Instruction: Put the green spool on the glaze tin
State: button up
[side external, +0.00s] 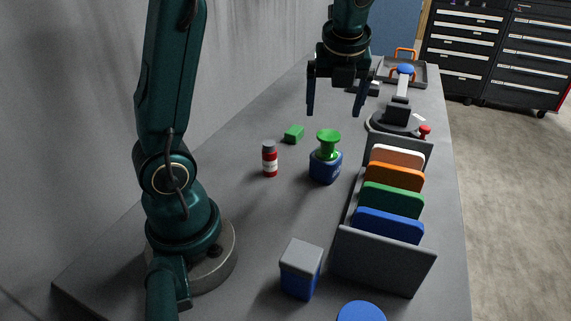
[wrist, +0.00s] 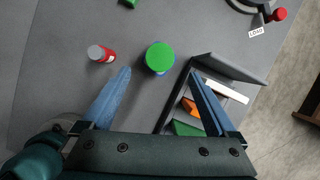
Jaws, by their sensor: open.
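The green spool (side external: 328,145) stands upright on top of the blue glaze tin (side external: 325,168), near the middle of the table. In the wrist view the spool (wrist: 160,57) is seen from above, with a little of the blue tin (wrist: 157,72) showing under its edge. My gripper (side external: 336,112) is open and empty, above and apart from the spool. In the wrist view its two blue fingers (wrist: 160,84) are spread wide, with the spool ahead of the gap between them.
A red and white bottle (side external: 269,159) and a green block (side external: 293,134) stand left of the tin. A grey rack (side external: 385,262) with several coloured panels is to the right. A blue and grey box (side external: 301,269) is at the front. Bare table lies left of the bottle.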

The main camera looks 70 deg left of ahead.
jog(key=s+d+n+t+h, duration=0.1)
jog(key=s+d+n+h, duration=0.1)
jog(key=s+d+n, duration=0.4)
jog(key=s+d+f+n+t+h, duration=0.1)
jog(key=s+d+n, duration=0.4)
jog(key=n, duration=1.2)
jog(key=s+t+h, duration=0.1)
jog(key=s, duration=0.2)
jog(key=shift+d+t, duration=0.3)
jog(key=shift+d, duration=0.1)
